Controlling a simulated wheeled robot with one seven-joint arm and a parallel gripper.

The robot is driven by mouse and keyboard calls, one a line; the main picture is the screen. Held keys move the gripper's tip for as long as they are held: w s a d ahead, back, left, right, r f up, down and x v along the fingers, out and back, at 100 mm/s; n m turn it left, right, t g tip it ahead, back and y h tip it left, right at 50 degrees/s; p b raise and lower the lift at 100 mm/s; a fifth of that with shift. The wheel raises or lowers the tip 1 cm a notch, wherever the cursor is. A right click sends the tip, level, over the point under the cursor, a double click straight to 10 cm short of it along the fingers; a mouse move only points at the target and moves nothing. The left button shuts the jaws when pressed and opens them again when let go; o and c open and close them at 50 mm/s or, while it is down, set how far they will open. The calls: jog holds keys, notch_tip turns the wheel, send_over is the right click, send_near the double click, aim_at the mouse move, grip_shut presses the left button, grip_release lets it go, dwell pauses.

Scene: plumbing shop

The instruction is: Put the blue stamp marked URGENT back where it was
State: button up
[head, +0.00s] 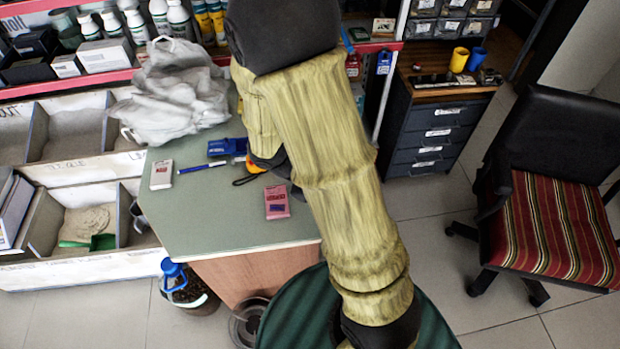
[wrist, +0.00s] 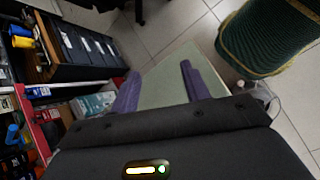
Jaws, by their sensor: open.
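I cannot read the word URGENT on anything. A small blue upright item (head: 384,62) stands at the red shelf's edge, beside a red one (head: 352,66); either may be a stamp. A flat blue item (head: 227,147) lies on the green-grey desk top (head: 215,215), partly behind my arm. In the wrist view, my gripper (wrist: 160,70) has its two purple fingers apart, with only bare desk top between them. In the head view my arm hides the gripper. A blue item (wrist: 38,92) shows at the left of the wrist view.
On the desk are a crumpled plastic bag (head: 180,92), a blue pen (head: 203,167), a white-and-red box (head: 161,174) and a red pad-like item (head: 277,202). A drawer cabinet (head: 436,125) and striped chair (head: 560,225) stand right. The desk's front is clear.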

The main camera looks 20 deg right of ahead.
jog(key=a+r+m+t+y, duration=0.4)
jog(key=a+r+m+y, duration=0.1)
jog(key=m, duration=0.5)
jog(key=s+r+y, duration=0.1)
jog(key=y, duration=0.1)
jog(key=shift+a+r+y, duration=0.25)
jog(key=shift+a+y, duration=0.05)
dwell(0.4)
